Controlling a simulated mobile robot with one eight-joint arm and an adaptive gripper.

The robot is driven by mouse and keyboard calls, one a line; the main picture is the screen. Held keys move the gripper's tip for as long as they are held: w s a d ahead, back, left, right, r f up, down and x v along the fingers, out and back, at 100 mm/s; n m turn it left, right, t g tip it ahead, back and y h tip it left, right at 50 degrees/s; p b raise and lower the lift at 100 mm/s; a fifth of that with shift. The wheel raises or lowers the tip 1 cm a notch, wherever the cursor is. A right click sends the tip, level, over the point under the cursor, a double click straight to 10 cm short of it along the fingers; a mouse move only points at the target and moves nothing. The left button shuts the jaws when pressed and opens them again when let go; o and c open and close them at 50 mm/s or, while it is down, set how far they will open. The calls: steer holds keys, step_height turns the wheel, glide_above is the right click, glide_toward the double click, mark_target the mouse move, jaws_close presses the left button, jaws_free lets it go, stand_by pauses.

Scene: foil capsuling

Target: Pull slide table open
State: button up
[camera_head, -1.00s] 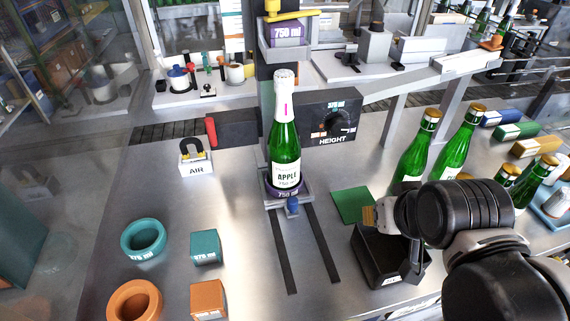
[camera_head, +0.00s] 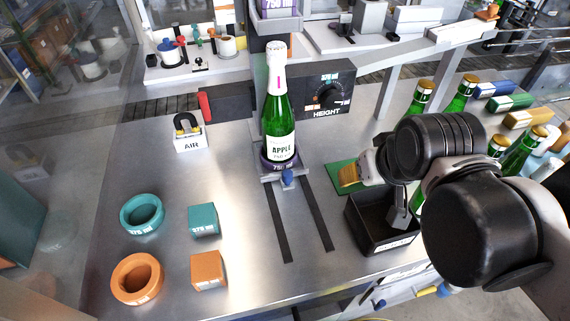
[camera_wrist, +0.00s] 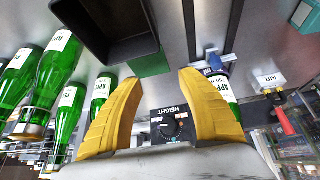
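The slide table (camera_head: 270,177) is a small grey carriage at the back end of two dark rails (camera_head: 278,222), with a blue knob (camera_head: 287,178) on its front. A green bottle labelled APPLE (camera_head: 281,128) stands upright on it. My gripper (camera_head: 348,175) is right of the slide table and apart from it, over a green mat. In the wrist view, my gripper's two yellow fingers (camera_wrist: 160,78) are spread with nothing between them. The blue knob (camera_wrist: 216,62) and rails (camera_wrist: 191,25) show beyond the right finger, which partly hides the bottle (camera_wrist: 224,88).
A black open bin (camera_head: 382,238) is just below my gripper, right of the rails. The HEIGHT dial box (camera_head: 312,92) stands behind the bottle. Green bottles (camera_head: 460,97) are at right. Teal and orange rings (camera_head: 137,278) and blocks (camera_head: 204,219) lie left. The metal surface around the rails is clear.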

steer(key=w+a+r+n+g+p, duration=0.3)
steer(key=w+a+n+p, duration=0.1)
steer(key=w+a, duration=0.3)
steer(key=n+g+p, duration=0.3)
glide_toward(287, 172)
steer(key=shift+a, duration=0.2)
step_height(287, 172, down, 11)
steer(key=b, duration=0.3)
steer(key=shift+d+r, duration=0.15)
steer(key=shift+r, duration=0.05)
jaws_close()
